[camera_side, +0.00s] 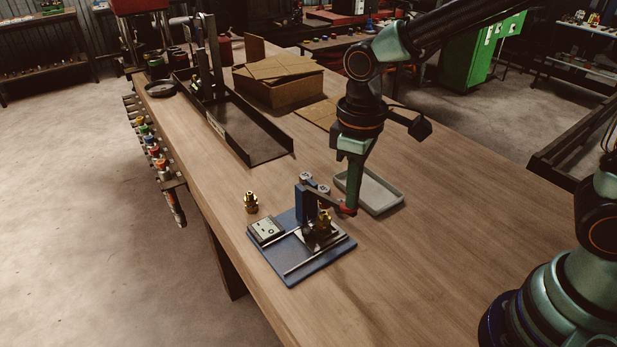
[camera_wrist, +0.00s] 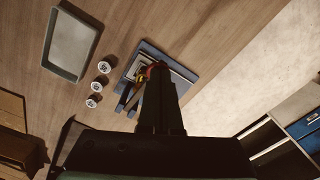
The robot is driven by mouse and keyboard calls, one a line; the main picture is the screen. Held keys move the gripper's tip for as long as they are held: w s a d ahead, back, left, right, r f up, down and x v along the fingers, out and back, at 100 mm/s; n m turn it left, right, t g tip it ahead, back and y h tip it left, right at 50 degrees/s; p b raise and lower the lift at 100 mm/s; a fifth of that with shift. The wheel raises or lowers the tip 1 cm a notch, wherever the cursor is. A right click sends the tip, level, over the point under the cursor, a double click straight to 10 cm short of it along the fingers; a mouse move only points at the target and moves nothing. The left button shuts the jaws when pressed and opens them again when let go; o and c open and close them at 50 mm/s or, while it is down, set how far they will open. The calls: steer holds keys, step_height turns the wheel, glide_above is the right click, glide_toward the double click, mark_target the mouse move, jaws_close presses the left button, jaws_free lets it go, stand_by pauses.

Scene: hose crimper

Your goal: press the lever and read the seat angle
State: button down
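The crimper stands on a blue base plate (camera_side: 293,268), with a blue upright post (camera_side: 303,205) and a lever (camera_side: 328,201) ending in a red tip (camera_side: 347,210). A brass fitting (camera_side: 324,221) sits in the crimper at the foot of the lever. A small readout box (camera_side: 266,231) is on the plate's left; its figures are too small to read. My gripper (camera_side: 352,207) points down with its tip at the lever's red end, apparently touching it. In the wrist view the fingers (camera_wrist: 157,72) look closed together, partly hiding the crimper (camera_wrist: 178,66).
A loose brass fitting (camera_side: 251,202) stands left of the crimper. Several silver round pieces (camera_side: 306,177) are behind it, near a grey tray (camera_side: 382,205). A long black tray (camera_side: 262,150) and a cardboard box (camera_side: 277,88) lie farther back.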

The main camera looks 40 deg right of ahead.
steer(key=shift+f, duration=1.8)
step_height(320, 180, up, 13)
stand_by(1.1)
steer(key=s+d+m+t, duration=0.4)
steer(key=d+m+t, duration=0.1)
steer(key=d, duration=0.8)
steer(key=shift+s+r+m+t, duration=0.15)
steer(key=shift+r+m+t, duration=0.15)
steer(key=shift+m, duration=0.2)
stand_by(0.8)
